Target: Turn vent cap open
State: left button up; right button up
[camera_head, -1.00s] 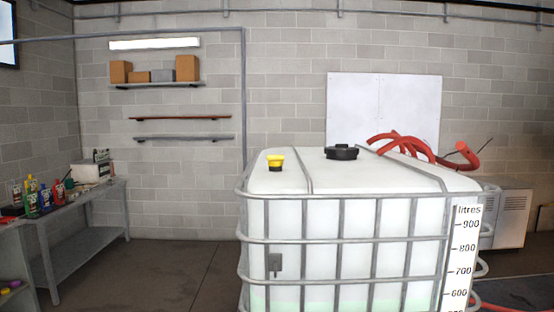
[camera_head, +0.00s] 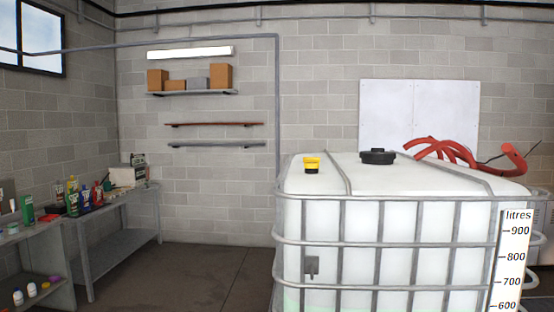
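A large white tank in a grey metal cage (camera_head: 345,222) stands at the right in the head view. On its top, near the front left corner, is a small yellow cap on a black base (camera_head: 312,165). Further back on the top is a larger, flat black lid (camera_head: 378,156). I cannot tell from the picture which of the two is the vent cap, or whether either is loosened. Neither of my grippers shows in the view.
Red hoses (camera_head: 450,152) lie over the tank's back right. A metal workbench (camera_head: 125,240) with bottles (camera_head: 85,198) stands along the left wall. Wall shelves (camera_head: 195,93) hold boxes. The floor (camera_head: 200,275) between bench and tank is clear.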

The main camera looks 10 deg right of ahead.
aim_at(309, 162)
jog(key=i+j+u, duration=0.15)
jog(key=j+u, duration=0.2)
jog(key=j, duration=0.2)
jog(key=i+j+u, duration=0.3)
jog(key=j, duration=0.15)
jog(key=i+j+u, duration=0.2)
jog(key=j+u, duration=0.15)
jog(key=j, duration=0.15)
jog(key=i+j+u, duration=0.55)
jog(key=i, duration=0.2)
jog(key=i+j+u, duration=0.2)
jog(key=i, duration=0.25)
jog(key=i+z, duration=0.8)
jog(key=i+j+z, duration=0.1)
jog(key=i+z, duration=0.15)
jog(key=z, duration=0.15)
jog(key=i+l+z, duration=0.25)
jog(key=i+z, duration=0.15)
jog(key=i, duration=0.2)
jog(key=i+l+z, duration=0.1)
jog(key=i+z, duration=0.35)
jog(key=i+j+z, duration=0.15)
jog(key=i+z, duration=0.25)
jog(key=i, duration=0.3)
jog(key=i+z, duration=0.5)
jog(key=i+j+z, duration=0.1)
jog(key=i+z, duration=0.4)
jog(key=i+j+z, duration=0.5)
jog(key=i+l, duration=0.1)
jog(key=i, duration=0.05)
